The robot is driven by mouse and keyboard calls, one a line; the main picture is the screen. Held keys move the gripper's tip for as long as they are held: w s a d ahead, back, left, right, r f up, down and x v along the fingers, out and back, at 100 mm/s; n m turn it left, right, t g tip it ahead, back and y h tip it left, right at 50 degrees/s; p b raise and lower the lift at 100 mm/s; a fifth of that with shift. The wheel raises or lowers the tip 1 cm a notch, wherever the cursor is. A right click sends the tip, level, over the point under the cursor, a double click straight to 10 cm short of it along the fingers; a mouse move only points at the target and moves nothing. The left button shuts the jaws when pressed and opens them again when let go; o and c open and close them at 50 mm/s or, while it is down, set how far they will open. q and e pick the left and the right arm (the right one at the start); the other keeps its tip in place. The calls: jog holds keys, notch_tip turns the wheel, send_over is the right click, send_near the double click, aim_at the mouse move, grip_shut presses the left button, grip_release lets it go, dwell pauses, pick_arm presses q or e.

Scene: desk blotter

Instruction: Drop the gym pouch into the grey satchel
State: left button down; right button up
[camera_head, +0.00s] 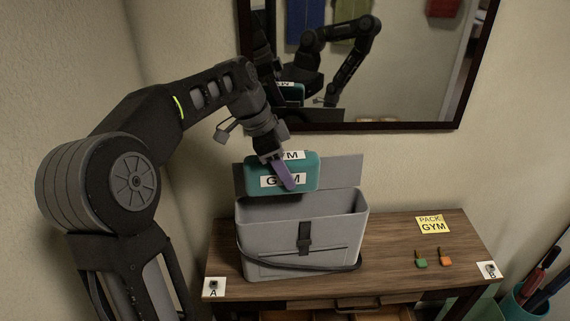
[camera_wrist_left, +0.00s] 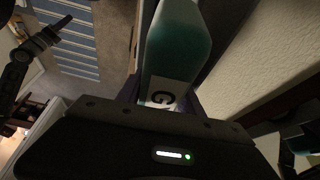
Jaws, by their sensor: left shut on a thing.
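The teal gym pouch (camera_head: 308,173) with white GYM labels is held in the air by my left gripper (camera_head: 286,176), which is shut on it. The pouch is above the opening of the grey satchel (camera_head: 275,226), near its left and back part. The satchel stands upright and open on the wooden table, its back flap (camera_head: 345,169) raised and a dark strap hanging around its front. In the left wrist view the pouch (camera_wrist_left: 178,45) fills the space between the fingers, with a letter G showing.
The wooden table (camera_head: 390,262) carries a yellow PACK GYM note (camera_head: 433,224), green and orange tags, and cards A (camera_head: 214,287) and B (camera_head: 489,270). A framed mirror (camera_head: 405,60) hangs behind. A teal bin (camera_head: 520,302) stands at right.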

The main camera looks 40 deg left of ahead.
aim_at(285, 194)
pick_arm(q)
jog(key=shift+d, duration=0.1)
jog(key=shift+f, duration=0.3)
jog(key=shift+f+b, duration=0.6)
jog(key=shift+b, duration=0.05)
notch_tip(285, 194, down, 6)
jog(key=b, duration=0.4)
jog(key=shift+r, duration=0.2)
jog(key=shift+f, duration=0.35)
